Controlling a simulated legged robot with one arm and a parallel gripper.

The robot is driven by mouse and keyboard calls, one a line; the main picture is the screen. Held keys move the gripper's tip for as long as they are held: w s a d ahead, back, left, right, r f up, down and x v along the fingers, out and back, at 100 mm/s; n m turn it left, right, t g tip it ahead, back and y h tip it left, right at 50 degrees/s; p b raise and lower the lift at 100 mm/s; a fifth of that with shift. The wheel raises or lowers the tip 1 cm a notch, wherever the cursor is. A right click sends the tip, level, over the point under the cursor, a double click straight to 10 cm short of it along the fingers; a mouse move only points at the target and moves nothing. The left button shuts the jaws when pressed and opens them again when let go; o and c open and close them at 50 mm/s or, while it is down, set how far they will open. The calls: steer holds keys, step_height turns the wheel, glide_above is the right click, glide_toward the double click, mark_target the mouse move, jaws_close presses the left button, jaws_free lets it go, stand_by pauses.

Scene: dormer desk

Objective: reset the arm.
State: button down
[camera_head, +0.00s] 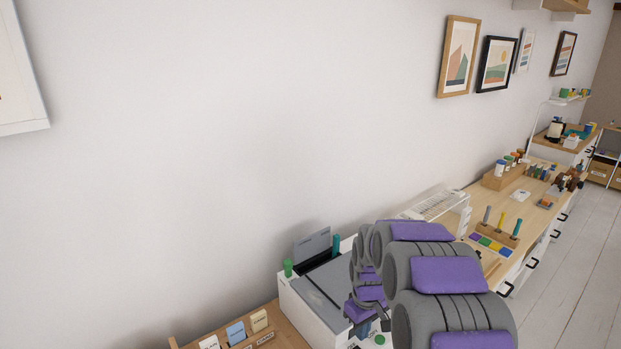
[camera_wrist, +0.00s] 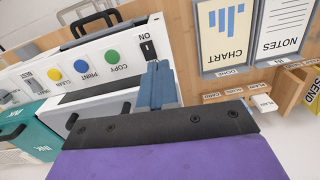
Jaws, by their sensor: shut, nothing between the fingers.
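My arm, grey with purple pads, reaches forward from the lower right of the head view. In the wrist view my gripper (camera_wrist: 158,84) shows as two blue-grey fingers pressed together, with nothing between them. It is in front of a white machine (camera_wrist: 100,62) with yellow, blue and green buttons labelled CLEAN, PRINT and COPY and a black ON switch. Whether the fingers touch the machine I cannot tell.
A wooden board holds a CHART card (camera_wrist: 226,32) and a NOTES card (camera_wrist: 285,28). A teal INK box (camera_wrist: 38,135) is at the left of the wrist view. In the head view, a wooden desk (camera_head: 535,195) with racks and coloured pegs runs along the wall; open floor lies right.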

steer(key=s+r+m, duration=0.2)
steer(key=s+r, duration=0.4)
steer(key=s, duration=0.3)
steer(key=s+r+m, duration=0.1)
steer(key=s+r, duration=0.5)
steer(key=s, duration=0.4)
steer(key=s+r+m+g, duration=0.1)
steer(key=s+r+m, duration=0.1)
steer(key=s, duration=1.7)
steer(key=shift+m+g, duration=0.3)
steer(key=shift+m, duration=0.4)
steer(key=shift+w+d, duration=0.1)
